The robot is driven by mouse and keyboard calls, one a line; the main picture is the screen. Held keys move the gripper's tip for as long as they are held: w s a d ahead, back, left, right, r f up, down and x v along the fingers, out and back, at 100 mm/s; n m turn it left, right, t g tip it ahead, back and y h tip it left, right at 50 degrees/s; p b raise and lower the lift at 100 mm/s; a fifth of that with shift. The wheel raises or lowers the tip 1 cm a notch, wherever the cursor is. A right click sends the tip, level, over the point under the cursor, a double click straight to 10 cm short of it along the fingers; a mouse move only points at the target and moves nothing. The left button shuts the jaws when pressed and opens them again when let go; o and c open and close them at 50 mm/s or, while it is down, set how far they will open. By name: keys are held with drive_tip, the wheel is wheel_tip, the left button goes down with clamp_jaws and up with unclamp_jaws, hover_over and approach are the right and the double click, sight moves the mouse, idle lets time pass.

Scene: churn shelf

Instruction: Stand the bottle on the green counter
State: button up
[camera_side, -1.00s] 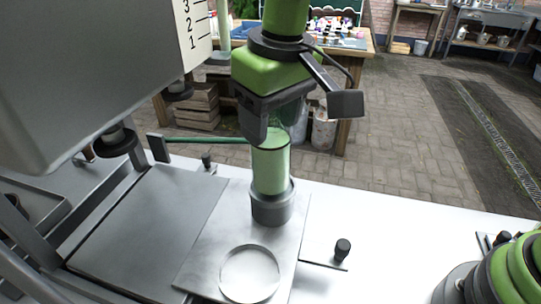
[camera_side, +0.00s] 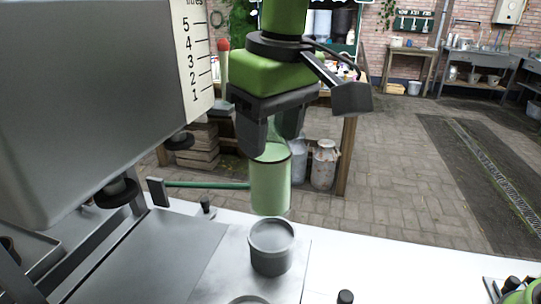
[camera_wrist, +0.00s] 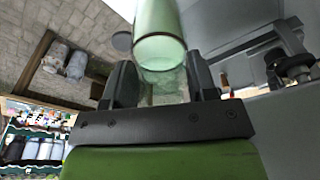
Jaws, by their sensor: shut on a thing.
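The bottle (camera_side: 270,186) is a pale green, see-through cylinder. My gripper (camera_side: 270,142) is shut on its upper end and holds it upright. In the side view its lower end is just above a grey round cup (camera_side: 272,250), clear of the rim. In the wrist view the bottle (camera_wrist: 160,42) stands out between the two dark fingers of my gripper (camera_wrist: 160,85). I cannot make out a green counter in either view.
The cup stands on a grey metal plate (camera_side: 228,275) on a white surface (camera_side: 400,255). A large grey tank (camera_side: 90,90) with a number scale (camera_side: 195,65) is close on the left. A thin green bar (camera_side: 205,184) runs behind. A wooden table (camera_side: 347,160) stands beyond.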

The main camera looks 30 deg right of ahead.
drive_tip(key=shift+r, duration=0.75)
drive_tip(key=s+d+m, duration=0.3)
drive_tip(key=s+d, duration=0.1)
drive_tip(key=d, duration=0.4)
drive_tip(key=s+d+m, duration=0.3)
drive_tip(key=s+d, duration=0.1)
drive_tip(key=d, duration=0.5)
wheel_tip(320, 180, down, 17)
drive_tip(key=shift+w+a+r+h, duration=0.15)
drive_tip(key=shift+w+a+h, duration=0.1)
drive_tip(key=shift+w+h, duration=0.15)
drive_tip(key=shift+s+f, duration=0.1)
drive_tip(key=shift+f, duration=0.5)
